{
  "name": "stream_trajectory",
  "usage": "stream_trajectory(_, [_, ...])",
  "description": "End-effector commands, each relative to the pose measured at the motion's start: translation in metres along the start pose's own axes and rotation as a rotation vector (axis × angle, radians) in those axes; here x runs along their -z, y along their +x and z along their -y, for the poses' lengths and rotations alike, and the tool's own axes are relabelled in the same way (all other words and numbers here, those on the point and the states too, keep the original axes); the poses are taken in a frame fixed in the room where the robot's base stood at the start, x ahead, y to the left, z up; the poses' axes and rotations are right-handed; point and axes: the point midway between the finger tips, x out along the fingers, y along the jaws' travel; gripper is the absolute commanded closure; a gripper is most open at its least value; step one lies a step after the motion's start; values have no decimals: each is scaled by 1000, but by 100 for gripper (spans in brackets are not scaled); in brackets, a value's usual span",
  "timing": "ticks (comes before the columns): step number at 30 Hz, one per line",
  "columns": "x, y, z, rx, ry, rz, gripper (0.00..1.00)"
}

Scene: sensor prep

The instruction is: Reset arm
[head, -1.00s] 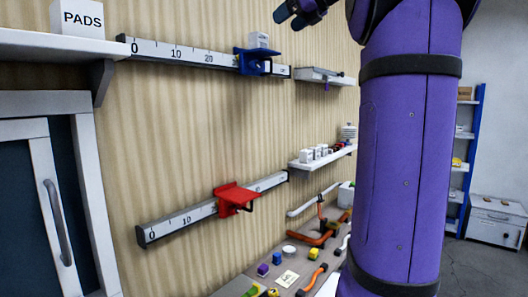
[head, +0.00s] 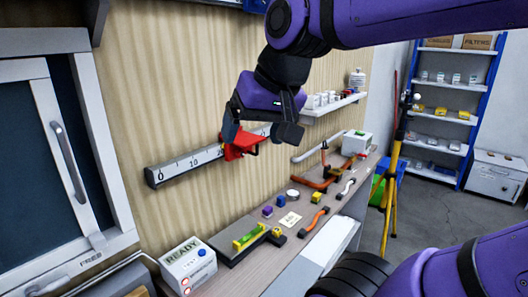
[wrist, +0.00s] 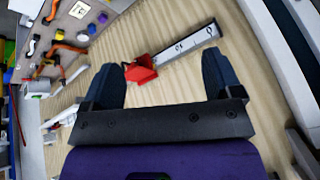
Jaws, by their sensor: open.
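My gripper (head: 261,132) is open and empty in front of the wall, its fingers pointing down in the head view. It overlaps part of the lower ruler rail (head: 180,170), which has a red slider (head: 240,147). In the wrist view, my gripper (wrist: 160,78) shows two spread dark fingers. The red slider (wrist: 141,69) and rail (wrist: 190,42) appear between and beyond them, apparently apart from the fingers. My purple arm reaches in from the upper right in the head view.
A workbench (head: 300,245) below holds a READY box (head: 188,266), a green-yellow level (head: 249,237) and orange-handled tools. A wall shelf (head: 335,104) stands right of the gripper. A cabinet door (head: 65,165) is at left, a yellow stand (head: 392,180) at right. Floor at right is partly clear.

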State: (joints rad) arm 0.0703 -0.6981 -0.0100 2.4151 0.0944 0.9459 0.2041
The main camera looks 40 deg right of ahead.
Motion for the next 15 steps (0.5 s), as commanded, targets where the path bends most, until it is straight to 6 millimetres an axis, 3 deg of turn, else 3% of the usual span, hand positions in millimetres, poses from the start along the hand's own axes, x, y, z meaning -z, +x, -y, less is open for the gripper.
stream_trajectory(1, [-18,8,-2,-14,-107,5,15])
stream_trajectory(3, [-32,16,-5,-31,-222,11,15])
stream_trajectory(6, [-44,23,-8,-44,-312,15,15])
stream_trajectory(15, [-46,24,-10,-48,-333,16,15])
